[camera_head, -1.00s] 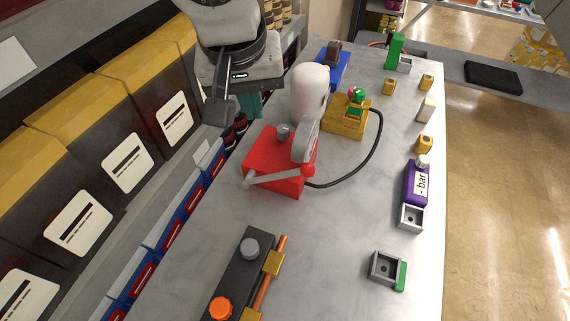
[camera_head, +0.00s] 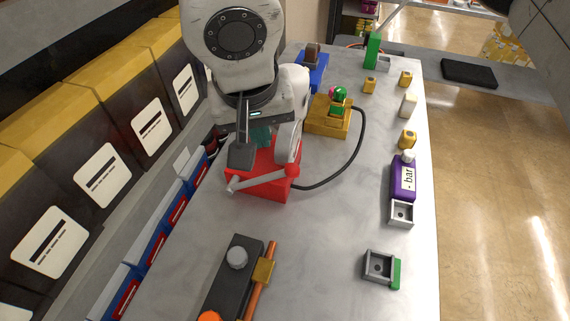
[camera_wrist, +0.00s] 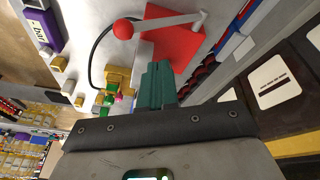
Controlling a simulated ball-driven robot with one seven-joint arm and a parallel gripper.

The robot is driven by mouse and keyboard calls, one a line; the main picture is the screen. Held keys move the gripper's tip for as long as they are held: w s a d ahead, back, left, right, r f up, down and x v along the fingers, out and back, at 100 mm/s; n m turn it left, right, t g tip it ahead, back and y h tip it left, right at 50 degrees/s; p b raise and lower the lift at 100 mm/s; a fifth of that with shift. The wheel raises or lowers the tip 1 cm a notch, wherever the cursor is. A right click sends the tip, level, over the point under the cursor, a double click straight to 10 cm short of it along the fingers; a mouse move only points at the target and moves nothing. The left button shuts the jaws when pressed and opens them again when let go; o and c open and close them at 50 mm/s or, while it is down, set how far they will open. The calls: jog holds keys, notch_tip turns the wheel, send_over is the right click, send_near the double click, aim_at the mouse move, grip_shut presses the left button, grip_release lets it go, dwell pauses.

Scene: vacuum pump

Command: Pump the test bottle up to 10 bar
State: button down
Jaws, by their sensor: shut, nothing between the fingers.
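The red pump block (camera_head: 265,190) sits on the grey bench, with a pale grey lever (camera_head: 258,182) and a red ball (camera_head: 292,170) at the lever's right end. My gripper (camera_head: 261,138) has teal fingers, shut and empty, above the far left part of the red block. In the wrist view the fingers (camera_wrist: 160,80) point towards the red block (camera_wrist: 175,45), apart from the lever. A black hose (camera_head: 352,155) runs from the block to a yellow block (camera_head: 328,116) with green and red parts. A purple display (camera_head: 403,178) reads "- bar". I cannot identify the test bottle.
A dark fixture (camera_head: 232,278) with a copper-coloured rod stands at the front. Grey holders (camera_head: 378,266) and small yellow blocks (camera_head: 407,138) line the right side. Blue bins (camera_head: 150,240) flank the bench's left edge. The bench's middle right is clear.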

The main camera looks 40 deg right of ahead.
aim_at(276, 173)
jog(key=shift+s+d+f+b, duration=0.25)
jog(key=shift+s+f+b, duration=0.1)
jog(key=shift+f, duration=0.15)
jog(key=shift+s+d+f+b, duration=0.2)
jog(key=shift+s+f+b, duration=0.15)
jog(key=shift+f, duration=0.15)
jog(key=shift+f, duration=0.1)
dwell(1.3)
jog(key=shift+s+d+f+b, duration=0.2)
jog(key=shift+s+b, duration=0.05)
jog(key=shift+b, duration=0.25)
